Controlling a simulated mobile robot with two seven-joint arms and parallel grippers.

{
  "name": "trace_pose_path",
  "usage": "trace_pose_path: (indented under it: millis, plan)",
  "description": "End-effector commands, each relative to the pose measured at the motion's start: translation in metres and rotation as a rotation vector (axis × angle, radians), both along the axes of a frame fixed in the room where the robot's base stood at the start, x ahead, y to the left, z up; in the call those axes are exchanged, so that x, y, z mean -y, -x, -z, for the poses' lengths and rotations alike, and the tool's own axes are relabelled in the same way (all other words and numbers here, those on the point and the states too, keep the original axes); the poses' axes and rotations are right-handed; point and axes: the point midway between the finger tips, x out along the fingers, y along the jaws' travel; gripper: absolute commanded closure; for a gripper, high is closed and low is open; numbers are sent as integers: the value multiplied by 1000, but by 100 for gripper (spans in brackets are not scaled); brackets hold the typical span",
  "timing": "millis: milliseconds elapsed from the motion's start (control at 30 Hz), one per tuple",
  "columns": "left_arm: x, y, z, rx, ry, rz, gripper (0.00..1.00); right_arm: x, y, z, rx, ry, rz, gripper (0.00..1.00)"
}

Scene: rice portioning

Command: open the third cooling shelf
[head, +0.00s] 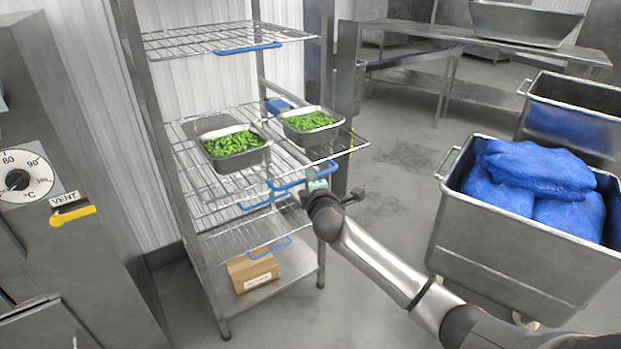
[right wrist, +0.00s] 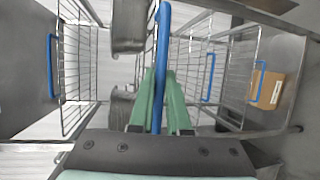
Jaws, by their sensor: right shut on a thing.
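The cooling rack (head: 145,100) stands left of centre with several wire shelves, each with a blue front handle. The wire shelf holding two steel trays of green beans (head: 235,143) (head: 312,120) juts out past the rack's front posts. My right gripper (head: 317,184) is at this shelf's blue handle (head: 290,184). In the right wrist view the green fingers (right wrist: 160,100) are shut around the blue handle (right wrist: 163,50). The shelf above (head: 200,38) is empty. Another blue handle (head: 262,202) shows just below, and a lower one (head: 270,250) further down. My left gripper is out of view.
A cardboard box (head: 252,272) lies on the rack's bottom. A steel cart with blue bags (head: 520,245) stands at the right, another cart (head: 575,105) behind it. An oven-like unit with a dial (head: 60,120) is at the left. Floor between rack and carts is clear.

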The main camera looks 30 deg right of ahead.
Motion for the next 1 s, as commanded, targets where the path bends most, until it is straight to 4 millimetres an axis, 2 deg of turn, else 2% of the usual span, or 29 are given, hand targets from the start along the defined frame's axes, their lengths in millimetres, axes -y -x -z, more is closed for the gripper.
trace_pose_path:
  millis: [100, 133, 400, 767, 1000]
  plan:
    - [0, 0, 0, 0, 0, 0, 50, -2, 0, 1, -1, -2, -4, 100]
    - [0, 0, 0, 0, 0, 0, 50, -2, 0, 1, 0, -2, -4, 84]
    - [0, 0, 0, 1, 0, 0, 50, -1, 0, 0, 0, -1, -2, 55]
    - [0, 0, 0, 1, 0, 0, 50, -2, 5, -1, 0, 0, 0, 55]
    - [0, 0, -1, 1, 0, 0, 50, -12, 35, -6, 0, -2, -3, 55]
